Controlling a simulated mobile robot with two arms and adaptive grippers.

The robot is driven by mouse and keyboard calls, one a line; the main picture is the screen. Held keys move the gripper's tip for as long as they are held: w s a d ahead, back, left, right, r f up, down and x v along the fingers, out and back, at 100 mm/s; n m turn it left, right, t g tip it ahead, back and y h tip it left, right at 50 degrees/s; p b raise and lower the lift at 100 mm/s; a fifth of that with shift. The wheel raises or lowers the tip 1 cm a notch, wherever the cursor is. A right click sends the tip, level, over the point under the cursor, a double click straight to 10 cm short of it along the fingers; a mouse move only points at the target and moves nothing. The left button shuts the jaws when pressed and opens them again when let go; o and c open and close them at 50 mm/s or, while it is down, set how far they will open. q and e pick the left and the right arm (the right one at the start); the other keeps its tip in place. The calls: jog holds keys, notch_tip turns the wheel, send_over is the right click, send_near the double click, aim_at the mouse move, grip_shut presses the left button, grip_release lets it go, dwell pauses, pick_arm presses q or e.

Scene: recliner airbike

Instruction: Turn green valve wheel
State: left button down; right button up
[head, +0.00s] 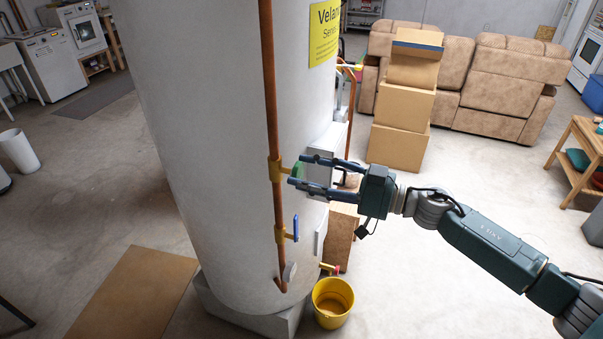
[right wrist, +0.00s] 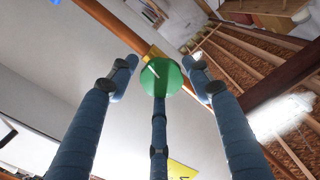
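The green valve wheel (head: 297,170) sits on a brass fitting (head: 275,168) on the vertical copper pipe along the white tank (head: 210,120). My right gripper (head: 298,173) reaches in from the right, with its fingers spread at the wheel. In the right wrist view the green wheel (right wrist: 161,77) is a round disc between the open fingertips (right wrist: 162,80). Two fingers stand apart on either side, and a third finger lies across the wheel's lower edge. I cannot tell whether that finger touches it. My left gripper is not in view.
A blue lever valve (head: 295,228) is lower on the same pipe. A yellow bucket (head: 332,300) stands at the tank's foot below a small tap (head: 330,268). Stacked cardboard boxes (head: 402,105) and a brown recliner sofa (head: 500,85) are behind. The floor at right is mostly clear.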

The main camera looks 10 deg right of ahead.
jog(key=shift+d+r, duration=0.1)
jog(key=shift+v, duration=2.5)
jog(key=shift+r, duration=0.1)
